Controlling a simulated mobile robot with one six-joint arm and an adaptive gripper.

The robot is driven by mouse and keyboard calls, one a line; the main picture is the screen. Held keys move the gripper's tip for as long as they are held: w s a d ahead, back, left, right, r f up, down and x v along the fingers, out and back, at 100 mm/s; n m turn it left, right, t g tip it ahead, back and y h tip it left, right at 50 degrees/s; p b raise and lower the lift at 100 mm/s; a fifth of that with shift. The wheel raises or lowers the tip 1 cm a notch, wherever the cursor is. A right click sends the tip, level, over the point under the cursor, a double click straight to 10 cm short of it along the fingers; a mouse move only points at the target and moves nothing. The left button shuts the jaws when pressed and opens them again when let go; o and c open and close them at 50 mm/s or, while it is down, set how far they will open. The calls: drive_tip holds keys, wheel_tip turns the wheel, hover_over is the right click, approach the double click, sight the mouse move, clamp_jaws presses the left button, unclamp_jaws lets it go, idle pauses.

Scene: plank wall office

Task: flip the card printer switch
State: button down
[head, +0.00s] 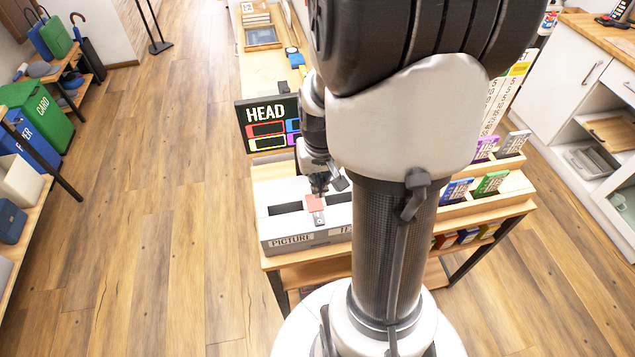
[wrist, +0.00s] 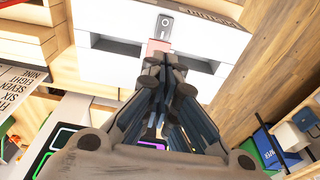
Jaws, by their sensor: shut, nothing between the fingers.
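The card printer (head: 275,232) is a pale grey box with two dark slots on top and "PICTURE" on its front; my arm hides its right part. Its switch (head: 316,211) sits between the slots, a grey plate with a pinkish-red part. In the wrist view the printer (wrist: 110,63) is upside down, with the switch (wrist: 164,27) showing white marks on its plate. My gripper (head: 322,187) is shut and empty, just above the switch's red end. In the wrist view the fingertips (wrist: 160,62) overlap the red part; I cannot tell whether they touch.
A black "HEAD" sign (head: 268,122) with coloured panels stands behind the printer. Racks of coloured cards (head: 491,184) stand to the right, partly behind my arm. Green (head: 33,108) and blue (head: 30,150) bins stand far left. The wooden floor (head: 170,200) between is clear.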

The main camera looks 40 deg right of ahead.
sight(317, 213)
drive_tip(key=f+b, duration=0.1)
drive_tip(key=f, duration=0.2)
drive_tip(key=w+f+b, duration=0.1)
drive_tip(key=f, duration=0.2)
drive_tip(key=f+b, duration=0.1)
drive_tip(key=f, duration=0.3)
drive_tip(key=shift+w+d+f, duration=0.1)
drive_tip(key=shift+w+d, duration=0.05)
drive_tip(key=shift+d, duration=0.2)
drive_tip(key=shift+w+d+f+g+p, duration=0.15)
drive_tip(key=shift+w+f+g+p, duration=0.1)
drive_tip(key=shift+f+g+p, duration=0.15)
drive_tip(key=shift+s, duration=0.1)
drive_tip(key=shift+s+r+y, duration=0.1)
drive_tip(key=shift+y, duration=0.2)
drive_tip(key=shift+s+a+r, duration=0.3)
drive_tip(key=shift+s+a, duration=0.1)
drive_tip(key=shift+s, duration=0.1)
drive_tip(key=shift+r+p, duration=0.1)
drive_tip(key=shift+p, duration=0.2)
wheel_tip(317, 213, up, 14)
drive_tip(key=w+d+p, duration=0.1)
drive_tip(key=p, duration=0.5)
drive_tip(key=shift+w, duration=0.35)
